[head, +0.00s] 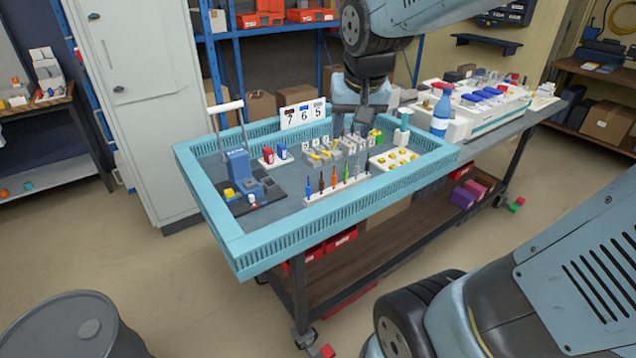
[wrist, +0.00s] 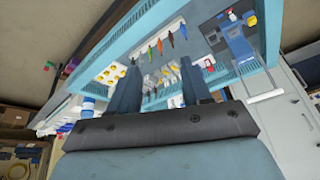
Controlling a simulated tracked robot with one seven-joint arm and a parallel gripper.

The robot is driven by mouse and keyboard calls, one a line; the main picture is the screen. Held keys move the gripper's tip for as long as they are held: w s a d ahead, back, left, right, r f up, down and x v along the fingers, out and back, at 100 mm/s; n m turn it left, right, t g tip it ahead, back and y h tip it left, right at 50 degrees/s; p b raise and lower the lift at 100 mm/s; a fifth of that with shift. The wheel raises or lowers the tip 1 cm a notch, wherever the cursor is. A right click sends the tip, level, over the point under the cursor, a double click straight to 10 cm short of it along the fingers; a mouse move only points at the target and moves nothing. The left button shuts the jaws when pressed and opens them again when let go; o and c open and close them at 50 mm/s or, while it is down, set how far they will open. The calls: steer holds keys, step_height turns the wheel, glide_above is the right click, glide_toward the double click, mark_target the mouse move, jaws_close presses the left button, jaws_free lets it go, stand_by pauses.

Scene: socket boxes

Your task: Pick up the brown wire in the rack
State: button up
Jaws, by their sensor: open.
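The brown wire (head: 321,183) stands upright in a white rack (head: 340,189) along the near side of the blue-rimmed tray (head: 222,232). It is between a blue wire (head: 308,190) and an orange wire (head: 334,177). In the wrist view the brown wire (wrist: 171,40) is small, in the row beyond my fingertips. My gripper (head: 357,126) is open and empty, pointing down over the back part of the tray, behind the rack and apart from it. Its two fingers (wrist: 159,66) stand wide apart in the wrist view.
Grey socket boxes (head: 345,147) stand between my gripper and the rack. A white block with yellow parts (head: 394,160) is at the right, a blue press (head: 240,170) at the left. A number sign (head: 303,113) stands at the back edge. A bottle (head: 441,112) stands right of the tray.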

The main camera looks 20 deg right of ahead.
steer(key=w+a+f+m+g, duration=0.1)
steer(key=w+f+m, duration=0.1)
steer(key=w+f, duration=0.55)
steer(key=m+h, duration=0.1)
glide_toward(321, 179)
steer(key=shift+g, duration=0.4)
steer(key=x, duration=0.3)
steer(key=w+x, duration=0.1)
steer(key=x, duration=0.2)
steer(key=shift+a, duration=0.2)
steer(key=x, duration=0.4)
steer(key=shift+s+d, duration=0.2)
steer(key=shift+d, duration=0.05)
steer(key=shift+w+f, duration=0.15)
steer(key=shift+f, duration=0.45)
jaws_close()
